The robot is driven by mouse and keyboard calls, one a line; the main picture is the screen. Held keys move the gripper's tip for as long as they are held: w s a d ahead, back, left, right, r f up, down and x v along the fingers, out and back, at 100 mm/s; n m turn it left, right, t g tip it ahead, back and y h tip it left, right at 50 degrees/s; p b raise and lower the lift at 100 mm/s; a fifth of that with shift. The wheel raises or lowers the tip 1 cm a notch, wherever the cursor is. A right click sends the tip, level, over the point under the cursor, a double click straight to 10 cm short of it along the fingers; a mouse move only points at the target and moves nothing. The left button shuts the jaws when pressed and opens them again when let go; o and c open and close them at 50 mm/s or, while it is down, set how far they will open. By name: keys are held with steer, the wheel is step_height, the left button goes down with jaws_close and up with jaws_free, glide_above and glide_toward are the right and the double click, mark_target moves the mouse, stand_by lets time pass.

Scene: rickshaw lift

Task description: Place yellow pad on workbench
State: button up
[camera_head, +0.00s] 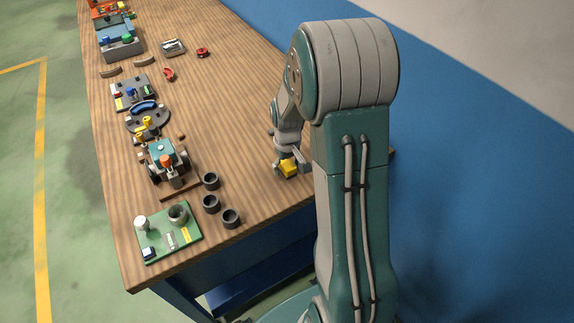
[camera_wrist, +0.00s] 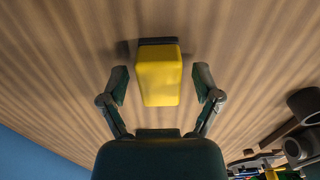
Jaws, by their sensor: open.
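The yellow pad (camera_wrist: 158,77) shows in the wrist view as a yellow block between my gripper's two fingers, with a gap on each side. A dark flat piece (camera_wrist: 158,41) shows at its far end. In the head view the yellow pad (camera_head: 289,167) is at my gripper, near the right edge of the wooden workbench (camera_head: 235,110). My gripper (camera_wrist: 160,88) is open around the pad, and its fingers do not touch it. In the head view my gripper (camera_head: 289,172) is low over the bench top. I cannot tell whether the pad rests fully on the wood.
Several dark cups (camera_head: 211,204) stand left of my gripper. A small rickshaw model (camera_head: 166,160) and a green board (camera_head: 167,232) lie further left. More trays and parts line the bench's left side.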

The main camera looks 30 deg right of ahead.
mark_target(287, 164)
step_height(287, 164, up, 12)
steer(key=s+a+r+t, duration=0.2)
steer(key=s+a+r, duration=0.3)
steer(key=s, duration=0.4)
steer(key=s+a+r+t, duration=0.3)
steer(key=s+a+r, duration=0.3)
steer(key=s, duration=0.4)
steer(key=shift+a+r+t, duration=0.3)
steer(key=shift+a, duration=0.55)
